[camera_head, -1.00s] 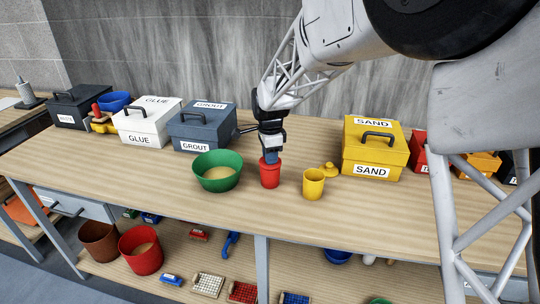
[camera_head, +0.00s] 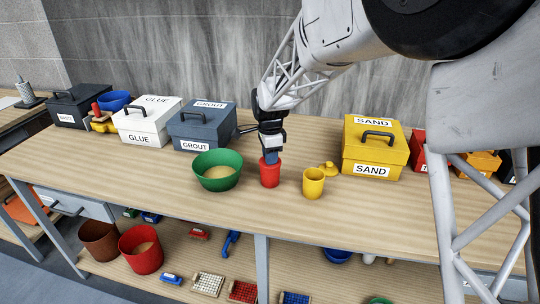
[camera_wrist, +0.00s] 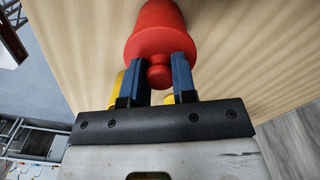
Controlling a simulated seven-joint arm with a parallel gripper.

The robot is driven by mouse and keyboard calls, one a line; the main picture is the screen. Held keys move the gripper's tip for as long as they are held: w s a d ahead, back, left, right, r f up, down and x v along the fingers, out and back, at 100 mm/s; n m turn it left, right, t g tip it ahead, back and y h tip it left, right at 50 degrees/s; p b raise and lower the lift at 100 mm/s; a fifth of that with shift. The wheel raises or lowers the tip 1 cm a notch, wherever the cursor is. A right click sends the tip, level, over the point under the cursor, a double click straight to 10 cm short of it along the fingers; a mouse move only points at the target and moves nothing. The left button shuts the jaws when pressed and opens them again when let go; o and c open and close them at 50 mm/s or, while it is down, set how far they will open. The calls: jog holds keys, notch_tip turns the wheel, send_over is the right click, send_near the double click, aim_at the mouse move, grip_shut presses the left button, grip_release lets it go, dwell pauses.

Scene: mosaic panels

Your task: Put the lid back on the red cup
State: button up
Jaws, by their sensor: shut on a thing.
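The red cup (camera_head: 270,176) stands upright on the bench between the green bowl and the yellow cup. My gripper (camera_head: 270,157) points down right over it. In the wrist view, the blue fingers of my gripper (camera_wrist: 158,66) are shut on the knob of the red lid (camera_wrist: 158,76). The lid sits at the mouth of the red cup (camera_wrist: 158,18), in line with it, and I see no clear gap between them. Whether it is fully seated I cannot tell. In the head view the fingers mostly hide the lid.
A yellow cup (camera_head: 313,184) stands close to the right, with a yellow lid (camera_head: 328,169) behind it. A green bowl (camera_head: 217,172) is close to the left. A yellow SAND box (camera_head: 372,150) and a grey GROUT box (camera_head: 203,130) stand farther back. The bench front is clear.

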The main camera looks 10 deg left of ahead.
dwell(0.3)
jog(key=o, duration=1.4)
jog(key=shift+o, duration=0.2)
jog(key=shift+r, duration=0.2)
jog(key=shift+r, duration=3.25)
grip_shut()
jog(key=shift+f, duration=2.25)
